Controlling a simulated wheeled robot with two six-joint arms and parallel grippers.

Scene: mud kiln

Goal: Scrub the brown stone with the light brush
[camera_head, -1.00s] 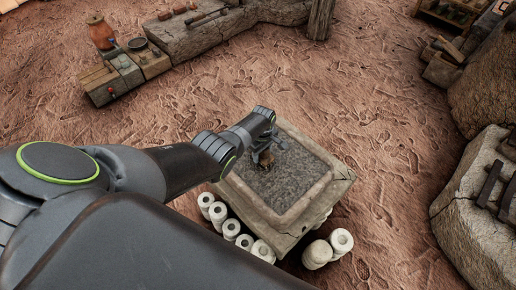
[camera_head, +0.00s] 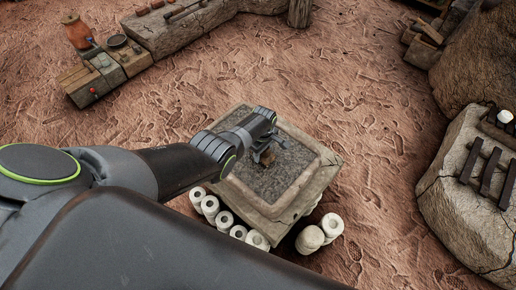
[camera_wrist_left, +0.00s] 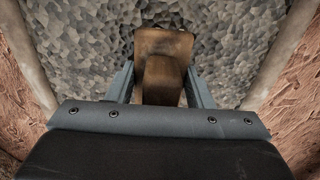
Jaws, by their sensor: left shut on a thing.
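My left gripper (camera_head: 264,149) is over the far part of a square stone basin (camera_head: 308,187) with a dark grey gravelly inside. It is shut on a brown, wooden-looking brush (camera_wrist_left: 165,42). In the left wrist view the brush's narrower part lies between the two fingers and its wider end points ahead over grey gravel. Its bristles are hidden, and I cannot tell whether it touches the gravel. In the head view the brush shows only as a small brown patch (camera_head: 267,158). I cannot make out a separate brown stone. My right gripper is not in view.
White cylinders (camera_head: 311,238) stand around the basin's near side. A cracked stone bench (camera_head: 455,215) with dark bars is at the right. A low stone ledge (camera_head: 185,32) and an orange jar (camera_head: 77,31) are at the back left. The reddish ground between is open.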

